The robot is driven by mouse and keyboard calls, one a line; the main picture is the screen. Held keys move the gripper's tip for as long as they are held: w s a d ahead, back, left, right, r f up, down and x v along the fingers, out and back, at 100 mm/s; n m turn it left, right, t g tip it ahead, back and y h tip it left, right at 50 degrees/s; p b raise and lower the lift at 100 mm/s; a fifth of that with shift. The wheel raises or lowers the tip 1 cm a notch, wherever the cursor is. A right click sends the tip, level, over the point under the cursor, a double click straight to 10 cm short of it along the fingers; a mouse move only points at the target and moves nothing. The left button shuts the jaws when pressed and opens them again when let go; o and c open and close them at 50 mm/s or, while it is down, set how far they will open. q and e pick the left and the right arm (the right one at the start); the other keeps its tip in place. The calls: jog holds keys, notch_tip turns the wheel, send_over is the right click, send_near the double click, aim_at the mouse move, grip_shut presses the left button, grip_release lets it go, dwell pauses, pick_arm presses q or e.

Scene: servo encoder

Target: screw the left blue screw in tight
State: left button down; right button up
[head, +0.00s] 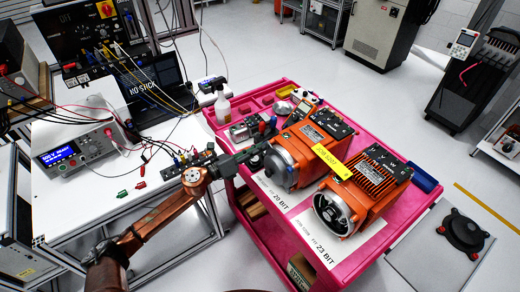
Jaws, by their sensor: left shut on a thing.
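My left gripper (258,154) reaches in from the left, over the left side of the pink cart. Its fingers are at the left end of the left orange motor (309,150). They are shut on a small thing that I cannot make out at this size. No blue screw can be told apart; the gripper and the motor's end housing hide that spot. The right orange motor (372,180) stands beside it, with its round open end (333,212) facing front left. My right gripper is not in view.
The white bench (75,205) at left holds a power supply (80,146) and cables. Floor is free behind the cart.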

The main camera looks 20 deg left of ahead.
pick_arm(q)
jog(key=shift+s+f, duration=0.1)
jog(key=shift+f, duration=0.15)
jog(key=c, duration=2)
grip_release()
jog(key=shift+a+r, duration=0.1)
jog(key=shift+r, duration=0.05)
jog(key=shift+o, duration=0.8)
jog(key=v, duration=1.2)
